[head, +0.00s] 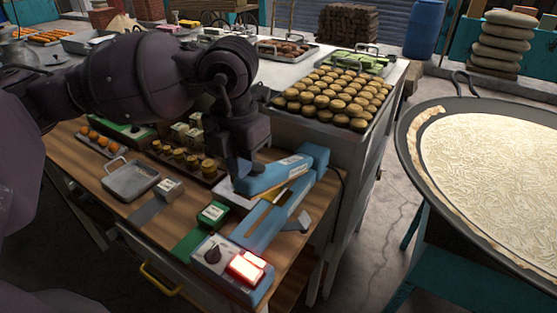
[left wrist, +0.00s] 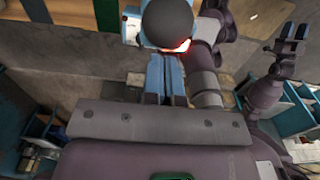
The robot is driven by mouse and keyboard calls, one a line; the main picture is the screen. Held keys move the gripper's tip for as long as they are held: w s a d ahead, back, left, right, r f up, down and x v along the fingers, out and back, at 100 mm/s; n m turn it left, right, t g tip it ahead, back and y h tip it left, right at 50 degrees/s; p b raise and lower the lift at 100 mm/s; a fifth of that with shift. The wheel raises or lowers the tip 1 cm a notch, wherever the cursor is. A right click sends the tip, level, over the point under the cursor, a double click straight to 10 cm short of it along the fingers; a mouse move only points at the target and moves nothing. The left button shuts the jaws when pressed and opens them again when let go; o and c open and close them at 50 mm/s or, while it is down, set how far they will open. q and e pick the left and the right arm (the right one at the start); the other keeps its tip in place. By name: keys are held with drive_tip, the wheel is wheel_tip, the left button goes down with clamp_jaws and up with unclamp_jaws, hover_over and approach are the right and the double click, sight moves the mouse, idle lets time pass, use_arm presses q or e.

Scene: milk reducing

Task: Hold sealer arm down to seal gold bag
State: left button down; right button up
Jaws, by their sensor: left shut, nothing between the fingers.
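The light-blue bag sealer stands at the table's right side in the head view. Its arm (head: 275,176) lies across the far end of its body (head: 262,226). My left gripper (head: 238,178) is shut and empty, pointing down at the arm's left end; whether it touches is hard to tell. A narrow gold strip (head: 283,195) shows beside the arm; I cannot tell if it is the gold bag, which is otherwise hidden. A red light (head: 246,267) glows beside a black knob. My right gripper (left wrist: 294,32) shows in the left wrist view with its fingers apart.
Left of the sealer lie a green box (head: 213,212), a grey box (head: 169,188), a metal tray (head: 130,180) and a tray of gold jars (head: 184,158). A tray of round pastries (head: 335,97) is behind. A large pan (head: 490,180) stands right, across open floor.

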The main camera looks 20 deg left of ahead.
use_arm(q)
drive_tip(key=shift+r+p, duration=0.75)
drive_tip(key=shift+r, duration=0.8)
drive_tip(key=shift+r+p, duration=0.4)
drive_tip(key=shift+r, duration=0.55)
